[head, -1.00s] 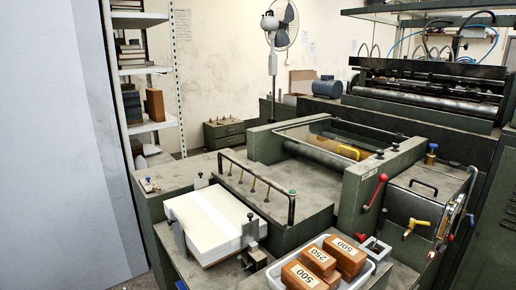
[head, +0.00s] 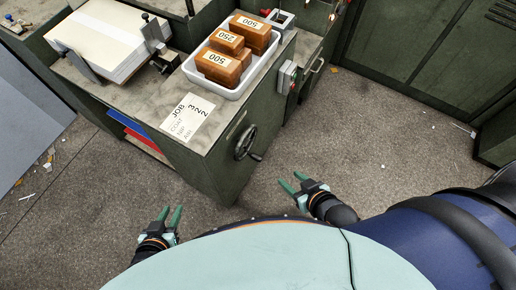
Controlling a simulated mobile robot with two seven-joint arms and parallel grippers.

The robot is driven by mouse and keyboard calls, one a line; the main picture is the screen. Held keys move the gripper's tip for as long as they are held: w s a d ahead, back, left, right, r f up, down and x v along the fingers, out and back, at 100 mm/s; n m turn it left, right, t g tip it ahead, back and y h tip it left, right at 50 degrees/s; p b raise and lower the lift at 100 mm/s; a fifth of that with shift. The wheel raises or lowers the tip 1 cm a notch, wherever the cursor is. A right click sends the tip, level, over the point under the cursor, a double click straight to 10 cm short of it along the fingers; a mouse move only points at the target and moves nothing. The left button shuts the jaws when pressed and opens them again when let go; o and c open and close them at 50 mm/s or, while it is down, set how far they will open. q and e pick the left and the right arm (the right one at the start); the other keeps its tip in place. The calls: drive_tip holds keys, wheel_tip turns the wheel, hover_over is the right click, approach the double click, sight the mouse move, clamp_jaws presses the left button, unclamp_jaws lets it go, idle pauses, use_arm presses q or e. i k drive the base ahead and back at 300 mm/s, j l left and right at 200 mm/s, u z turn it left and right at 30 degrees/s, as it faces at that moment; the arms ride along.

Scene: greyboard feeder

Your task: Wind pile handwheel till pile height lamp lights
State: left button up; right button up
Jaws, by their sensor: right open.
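The black pile handwheel (head: 246,143) is on the side of the green feeder cabinet (head: 215,172), below its top edge, with a crank handle at its lower right. My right gripper (head: 292,181) is open and empty, to the right of and below the wheel in the picture, apart from it. My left gripper (head: 171,210) has its green fingers apart and empty, left of and below the wheel. A white paper pile (head: 105,32) sits at the upper left. A small control box (head: 287,76) with green and red parts is on the cabinet side; I cannot tell which part is the pile height lamp.
A white tray (head: 224,91) with several brown blocks labelled 500 and 250 stands on the cabinet top. A job card (head: 187,118) lies in front of it. The grey floor (head: 350,150) beside the cabinet is mostly clear, with small scraps.

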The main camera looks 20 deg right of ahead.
sight(251, 146)
drive_tip(key=k+j+z, duration=0.2)
drive_tip(key=z, duration=0.2)
drive_tip(key=k+j+z, duration=0.5)
drive_tip(key=k+j, duration=0.25)
drive_tip(key=k, duration=0.2)
drive_tip(key=k+j+z, duration=0.15)
drive_tip(key=k+j, duration=0.15)
drive_tip(key=k, duration=0.2)
